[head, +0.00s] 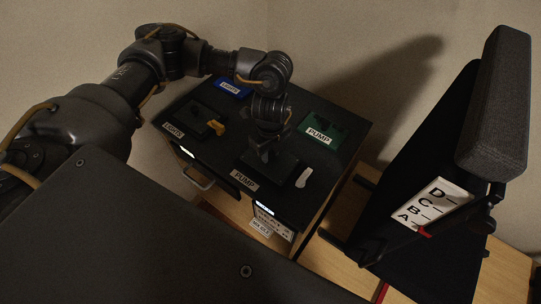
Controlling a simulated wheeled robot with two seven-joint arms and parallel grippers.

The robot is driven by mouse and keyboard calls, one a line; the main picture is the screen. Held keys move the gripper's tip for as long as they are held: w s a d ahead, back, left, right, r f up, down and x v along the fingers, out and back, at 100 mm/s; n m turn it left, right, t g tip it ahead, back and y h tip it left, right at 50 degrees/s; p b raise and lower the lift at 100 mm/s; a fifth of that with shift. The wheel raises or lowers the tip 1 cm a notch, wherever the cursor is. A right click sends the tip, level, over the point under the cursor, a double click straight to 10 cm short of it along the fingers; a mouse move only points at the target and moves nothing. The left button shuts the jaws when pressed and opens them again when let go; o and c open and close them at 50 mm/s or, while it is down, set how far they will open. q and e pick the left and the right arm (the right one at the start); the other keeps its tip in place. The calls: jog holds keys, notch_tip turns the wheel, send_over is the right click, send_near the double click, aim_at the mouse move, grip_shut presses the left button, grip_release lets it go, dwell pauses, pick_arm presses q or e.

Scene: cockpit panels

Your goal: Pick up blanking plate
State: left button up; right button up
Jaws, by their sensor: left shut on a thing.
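The arm and fingers are dark against the dark plate, so the exact grip is hard to see. I cannot tell whether the plate is lifted or still touches the panel. My right gripper is not in view.
A black seat-like panel with a lettered card (436,204) stands at the right.

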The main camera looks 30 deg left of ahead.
pick_arm(q)
jog(key=s+r, duration=0.1)
jog(key=r, duration=0.1)
jog(key=s+r, duration=0.1)
jog(key=r, duration=0.1)
jog(key=s+a+r, duration=0.1)
jog(key=s+r, duration=0.1)
jog(key=shift+r, duration=0.1)
jog(key=s+a+r+p, duration=0.2)
jog(key=s+r+p, duration=0.2)
jog(key=s+p, duration=0.3)
jog(key=shift+s+r+p, duration=0.3)
jog(key=shift+s+p, duration=0.05)
jog(key=shift+s, duration=1)
jog(key=shift+w, duration=0.1)
